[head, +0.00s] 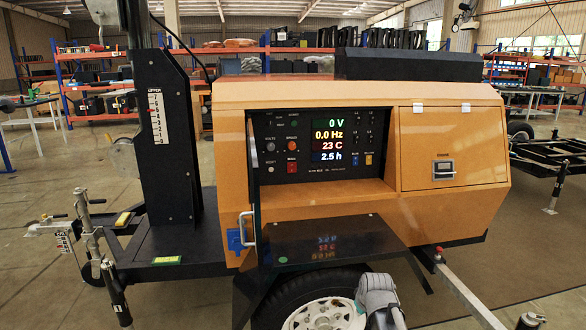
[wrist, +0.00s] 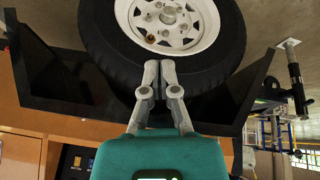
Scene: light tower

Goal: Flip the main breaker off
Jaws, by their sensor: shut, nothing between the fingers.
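The orange light tower generator (head: 300,95) stands ahead of me with its black control panel (head: 318,146) uncovered. The panel has a lit display (head: 328,139) reading 0 V, 0.0 Hz, 23 C and 2.5 h. Left of the display are knobs, an orange-red control (head: 292,145) and a red control (head: 292,167). Small switches sit to its right. The labels are too small to tell which is the main breaker. My gripper (wrist: 159,66) is shut and empty in the wrist view, in front of the trailer wheel and apart from the panel. Its fingertips do not show in the head view.
The wheel (head: 325,312) and fender are beneath. A black mast post (head: 163,140) stands left. A closed orange door (head: 436,148) is right of the panel.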

